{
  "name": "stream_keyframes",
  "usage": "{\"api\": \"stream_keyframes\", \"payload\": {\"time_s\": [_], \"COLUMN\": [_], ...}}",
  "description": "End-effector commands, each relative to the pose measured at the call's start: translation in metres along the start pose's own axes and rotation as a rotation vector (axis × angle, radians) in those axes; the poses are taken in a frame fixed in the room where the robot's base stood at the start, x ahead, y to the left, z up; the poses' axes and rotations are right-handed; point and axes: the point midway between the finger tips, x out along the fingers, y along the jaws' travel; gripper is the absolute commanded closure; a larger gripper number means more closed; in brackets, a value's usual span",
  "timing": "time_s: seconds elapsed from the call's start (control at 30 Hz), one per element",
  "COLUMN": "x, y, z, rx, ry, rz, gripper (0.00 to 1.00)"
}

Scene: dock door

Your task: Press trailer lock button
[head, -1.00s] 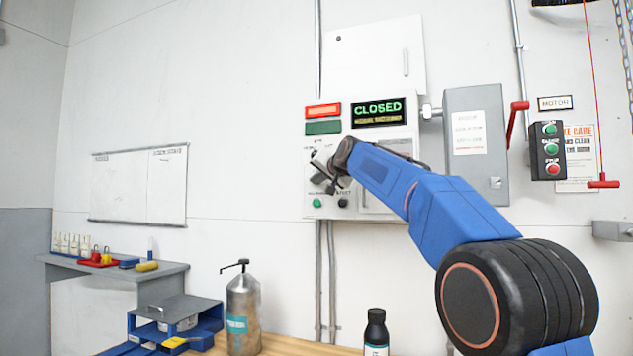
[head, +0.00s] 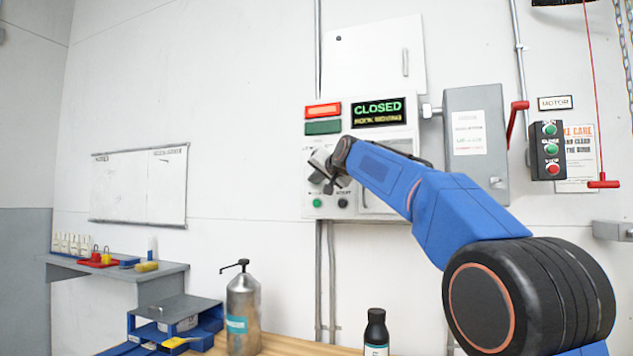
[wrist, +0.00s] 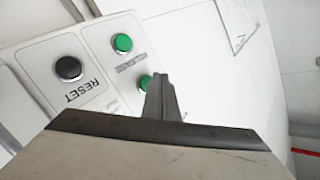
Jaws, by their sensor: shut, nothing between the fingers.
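A pale control panel (head: 357,134) hangs on the wall and also shows in the wrist view (wrist: 92,98). In the wrist view it bears a black button (wrist: 68,68) labelled RESET, a green button (wrist: 122,43) and a second green button (wrist: 144,83). My gripper (wrist: 162,80) is shut and empty; its fingertips overlap the edge of the second green button. I cannot tell whether they touch it. In the head view my gripper (head: 326,183) is in front of the panel, above a green button (head: 317,203) and a black one (head: 343,203). The small labels are too blurred to read.
A lit sign (head: 378,112) reads CLOSED, with a smaller line that seems to read HOOK MOVING. A red lamp (head: 323,111) is above a dark green one (head: 323,127). A grey switch box (head: 475,180) is to the right. A pump bottle (head: 243,310) stands below.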

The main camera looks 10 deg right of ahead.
Motion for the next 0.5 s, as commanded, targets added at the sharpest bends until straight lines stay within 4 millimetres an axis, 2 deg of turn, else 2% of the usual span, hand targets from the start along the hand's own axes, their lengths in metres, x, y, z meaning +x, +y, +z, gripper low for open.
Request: {"api": "stream_keyframes", "payload": {"time_s": [0.5], "x": [-0.027], "y": [-0.02], "z": [0.019], "rx": [0.0], "ry": [0.0], "rz": [-0.002], "gripper": [1.0]}}
